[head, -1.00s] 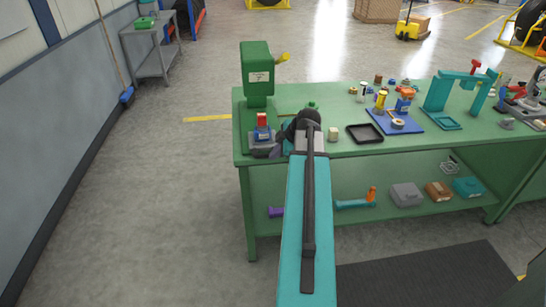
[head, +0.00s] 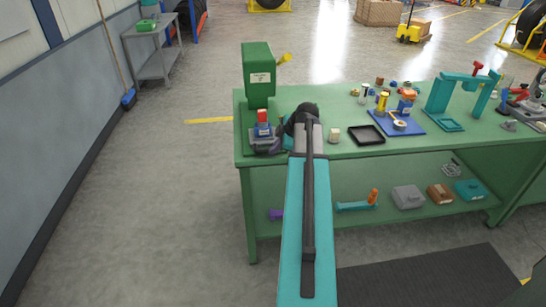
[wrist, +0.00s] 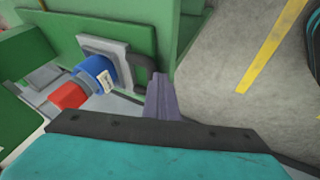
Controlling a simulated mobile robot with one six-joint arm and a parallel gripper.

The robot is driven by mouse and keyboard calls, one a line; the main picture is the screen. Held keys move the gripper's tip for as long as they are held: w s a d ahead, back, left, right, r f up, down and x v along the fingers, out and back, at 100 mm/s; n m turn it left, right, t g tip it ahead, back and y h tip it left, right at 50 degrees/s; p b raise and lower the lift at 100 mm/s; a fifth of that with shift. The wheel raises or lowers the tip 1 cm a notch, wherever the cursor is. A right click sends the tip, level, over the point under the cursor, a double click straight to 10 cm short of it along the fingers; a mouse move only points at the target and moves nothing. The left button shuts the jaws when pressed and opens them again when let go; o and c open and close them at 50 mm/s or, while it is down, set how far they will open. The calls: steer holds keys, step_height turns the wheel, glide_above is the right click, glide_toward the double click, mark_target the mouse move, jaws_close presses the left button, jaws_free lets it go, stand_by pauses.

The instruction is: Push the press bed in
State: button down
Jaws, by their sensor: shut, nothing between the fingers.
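The green press (head: 257,75) with a yellow lever stands at the left end of the green bench. Its grey press bed (head: 262,146) sits low at the front; in the wrist view the bed (wrist: 118,48) is a square grey plate with a dark handle-like loop at its edge. A blue piece with a white label and red top (head: 262,122) is on the bed. My gripper (wrist: 160,88) is shut and empty, its grey-purple fingers beside the loop. Whether they touch it I cannot tell. In the head view my wrist hides most of the fingers.
A small cream block (head: 333,135), a black tray (head: 366,135) and a blue board (head: 397,122) with parts lie right of my wrist. A teal frame (head: 463,92) stands farther right. The bench's lower shelf (head: 330,212) holds tools and boxes. Floor left of the bench is clear.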

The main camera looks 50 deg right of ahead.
mark_target(270, 131)
steer(key=w+d+b, duration=0.1)
steer(key=w+d, duration=0.1)
steer(key=w, duration=0.1)
steer(key=w+d+b, duration=0.1)
steer(key=w+d, duration=0.2)
steer(key=w+d+b, duration=0.1)
steer(key=w+d, duration=0.2)
steer(key=w, duration=0.1)
steer(key=shift+d, duration=0.2)
steer(key=shift+s+a, duration=0.1)
steer(key=shift+a, duration=0.05)
steer(key=shift+s+a+r, duration=0.2)
steer(key=shift+s+a, duration=0.4)
steer(key=shift+s+a+r, duration=0.15)
steer(key=shift+s+a, duration=0.45)
steer(key=shift+s, duration=0.1)
steer(key=b+v, duration=0.1)
steer(key=v, duration=0.9)
steer(key=shift+b, duration=0.4)
steer(key=shift+s+d, duration=0.1)
steer(key=shift+s, duration=0.1)
